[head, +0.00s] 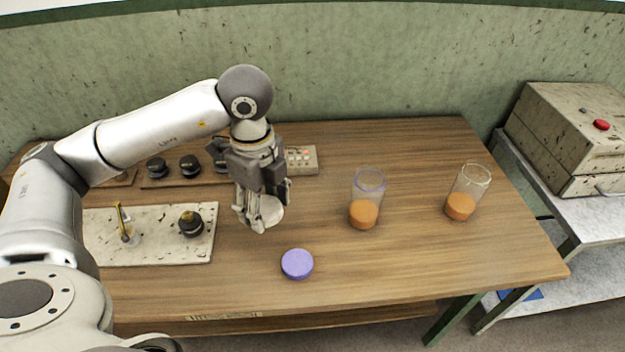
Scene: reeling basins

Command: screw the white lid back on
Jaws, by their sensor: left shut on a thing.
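My left gripper (260,208) points down over the middle of the table and is shut on the white lid (271,212). The fingers hide part of the lid, and I cannot tell whether it touches the table. A clear jar with a pale cream rim (469,190) stands open and upright at the right, with orange contents at its bottom. A second clear jar with a purple rim (368,196) stands open between it and the gripper, also with orange contents. A purple lid (297,264) lies on the table in front of the gripper. My right gripper is out of view.
A pale speckled board (150,253) with a brass fitting (125,225) and a black knob (190,223) lies at left. Black knobs (190,166) and a beige keypad box (302,160) stand behind. A metal box with a red button (601,125) is at right. The front right tabletop is clear.

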